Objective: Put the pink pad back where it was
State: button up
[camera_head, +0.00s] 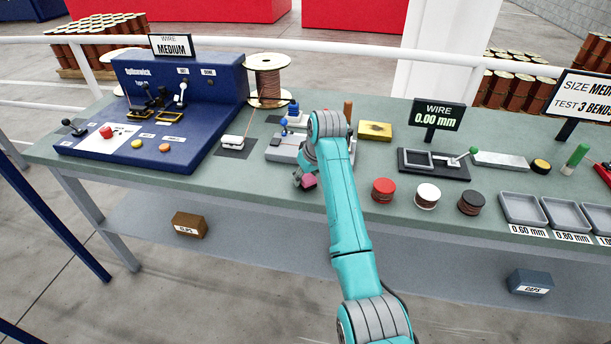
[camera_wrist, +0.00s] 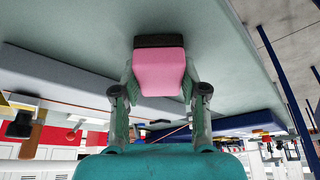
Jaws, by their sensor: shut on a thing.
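The pink pad (camera_wrist: 158,72) is a pink block with a dark band along one end. It sits between the two fingers of my gripper (camera_wrist: 158,88) in the wrist view, and the fingers are shut on it. In the head view the pad (camera_head: 309,181) shows as a small pink patch beside my gripper (camera_head: 303,178), near the front edge of the bench and in front of the grey fixture. My arm hides part of that fixture. I cannot tell whether the pad touches the bench top.
The grey-green bench (camera_head: 240,185) has a blue machine (camera_head: 190,85) at left and a grey fixture (camera_head: 288,148) behind my gripper. A dark pad with a white block (camera_head: 232,142) lies left. Red (camera_head: 383,190), white and dark spools stand right. Bare bench lies left of my gripper.

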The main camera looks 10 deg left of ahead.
jog(key=o, duration=1.1)
jog(key=shift+f, duration=0.1)
jog(key=v, duration=1.2)
jog(key=shift+a, duration=0.1)
